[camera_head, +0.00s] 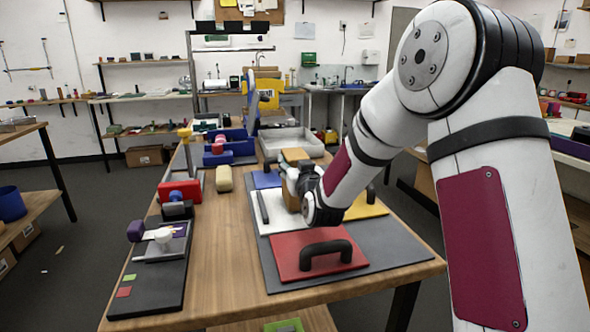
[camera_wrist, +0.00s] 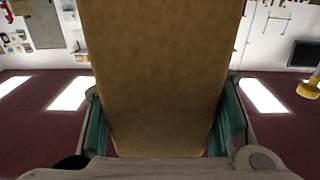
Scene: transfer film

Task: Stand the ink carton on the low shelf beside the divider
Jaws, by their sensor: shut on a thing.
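A plain brown carton, which I take to be the ink carton (camera_head: 291,188), is at my gripper (camera_head: 305,182) over the panels on the wooden table. My arm partly hides it in the head view. In the wrist view the carton (camera_wrist: 155,70) fills the middle, between the two green-lined fingers of my gripper (camera_wrist: 162,118), which are shut on its sides. Whether its base touches the panel below cannot be told. A low board (camera_head: 310,318) shows under the table's front edge, with a green thing on it. I cannot make out a divider for sure.
A red panel with a black handle (camera_head: 318,253) lies in front of the carton, with white (camera_head: 270,218) and yellow (camera_head: 365,208) panels beside it on a grey mat (camera_head: 400,252). A black tray (camera_head: 160,275) and blue bins (camera_head: 228,148) stand left. Bare wood lies between.

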